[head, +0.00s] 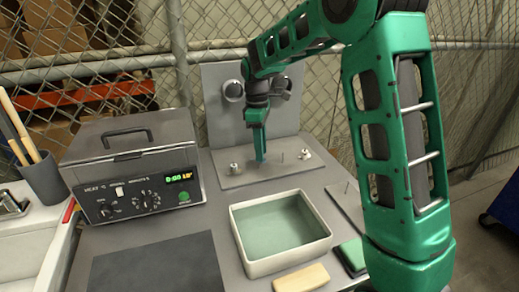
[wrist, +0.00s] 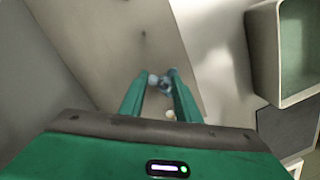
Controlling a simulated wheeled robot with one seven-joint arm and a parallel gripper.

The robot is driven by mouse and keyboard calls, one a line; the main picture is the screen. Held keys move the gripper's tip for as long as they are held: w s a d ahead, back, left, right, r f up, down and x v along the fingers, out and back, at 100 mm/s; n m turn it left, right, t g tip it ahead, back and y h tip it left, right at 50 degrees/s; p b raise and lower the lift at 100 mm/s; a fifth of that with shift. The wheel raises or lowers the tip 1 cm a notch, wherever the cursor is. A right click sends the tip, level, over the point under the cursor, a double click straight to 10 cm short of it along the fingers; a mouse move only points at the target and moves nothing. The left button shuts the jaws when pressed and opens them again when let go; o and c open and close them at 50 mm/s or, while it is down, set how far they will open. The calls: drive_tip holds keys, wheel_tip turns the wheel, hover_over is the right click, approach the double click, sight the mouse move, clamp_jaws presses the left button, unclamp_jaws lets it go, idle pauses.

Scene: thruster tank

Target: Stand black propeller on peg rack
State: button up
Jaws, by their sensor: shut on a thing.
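My gripper (head: 262,158) points down over the grey base plate (head: 262,177), which has thin upright pegs (head: 282,157). In the wrist view its fingers (wrist: 159,80) are shut on a small blue-grey part (wrist: 163,83), mostly hidden between the tips. I cannot tell whether this is the black propeller; no clearly black propeller shows elsewhere. White fittings stand on the plate at left (head: 234,168) and right (head: 305,153). A smaller grey plate (head: 343,198) with a thin pin lies to the right, partly behind my arm. I cannot tell which plate is the peg rack.
A cream tray with a green inside (head: 246,247) stands in front of the plate. A grey heated bath (head: 130,170) is at left. A tan block (head: 301,278), a green pad (head: 352,255) and a dark mat (head: 158,268) lie near the front. An upright panel (head: 228,120) stands behind.

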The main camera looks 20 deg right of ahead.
drive_tip(key=shift+f, duration=0.7)
idle(0.6)
drive_tip(key=o, duration=1.1)
drive_tip(key=shift+r, duration=0.1)
wheel_tip(320, 180, up, 8)
idle(0.5)
idle(0.5)
